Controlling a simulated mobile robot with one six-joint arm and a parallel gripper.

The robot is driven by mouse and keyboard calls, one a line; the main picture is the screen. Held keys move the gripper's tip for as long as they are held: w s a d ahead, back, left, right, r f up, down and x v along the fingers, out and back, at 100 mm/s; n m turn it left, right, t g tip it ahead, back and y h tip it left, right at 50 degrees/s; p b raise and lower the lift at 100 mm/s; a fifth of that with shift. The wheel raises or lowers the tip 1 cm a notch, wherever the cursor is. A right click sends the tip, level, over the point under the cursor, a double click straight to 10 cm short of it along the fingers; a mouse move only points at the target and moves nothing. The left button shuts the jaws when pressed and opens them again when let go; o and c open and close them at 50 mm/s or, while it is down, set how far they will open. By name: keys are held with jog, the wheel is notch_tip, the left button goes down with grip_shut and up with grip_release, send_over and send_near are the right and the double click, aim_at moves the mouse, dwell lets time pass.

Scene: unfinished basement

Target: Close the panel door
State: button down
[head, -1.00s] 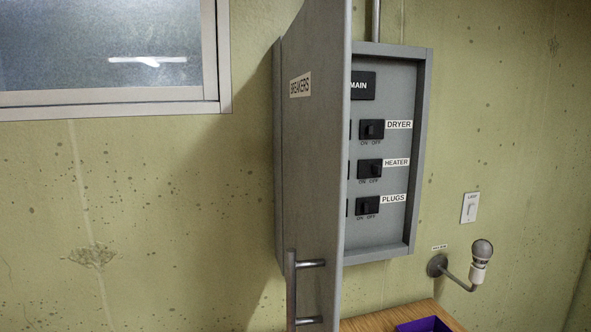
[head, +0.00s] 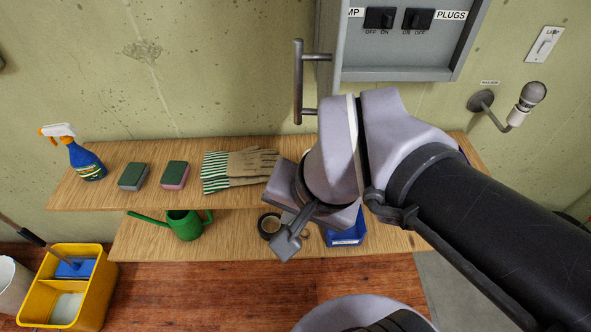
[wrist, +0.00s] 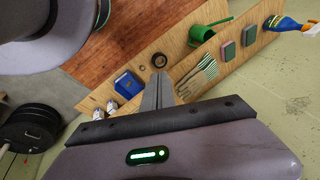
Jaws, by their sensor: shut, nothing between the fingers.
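The grey breaker panel (head: 408,74) is on the wall at the top of the head view, its lower part showing. Its door (head: 329,55) stands open, seen nearly edge-on at the panel's left, with its upper part cut off. A vertical bar handle (head: 298,82) sticks out to the left of the door. My gripper (head: 284,247) is below the handle and apart from it, over the shelves. In the wrist view my gripper (wrist: 159,88) has its fingers together and empty, with neither door nor handle visible there.
A lamp (head: 524,100) and a light switch (head: 544,44) are right of the panel. The upper shelf (head: 104,190) holds a spray bottle (head: 84,160), sponges and gloves (head: 238,168). A green watering can (head: 185,224) is lower. Bare wall lies left of the handle.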

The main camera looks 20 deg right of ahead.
jog(key=w+a+r+m+g+h+p, duration=0.4)
jog(key=w+r+m+g+h+p, duration=0.4)
jog(key=m+p, duration=0.8)
jog(key=s+d+f+n+t+y, duration=0.1)
jog(key=s+d+f+t+y, duration=0.1)
jog(key=s+d+f, duration=0.2)
jog(key=d+f, duration=0.3)
jog(key=f, duration=0.1)
jog(key=shift+d, duration=0.4)
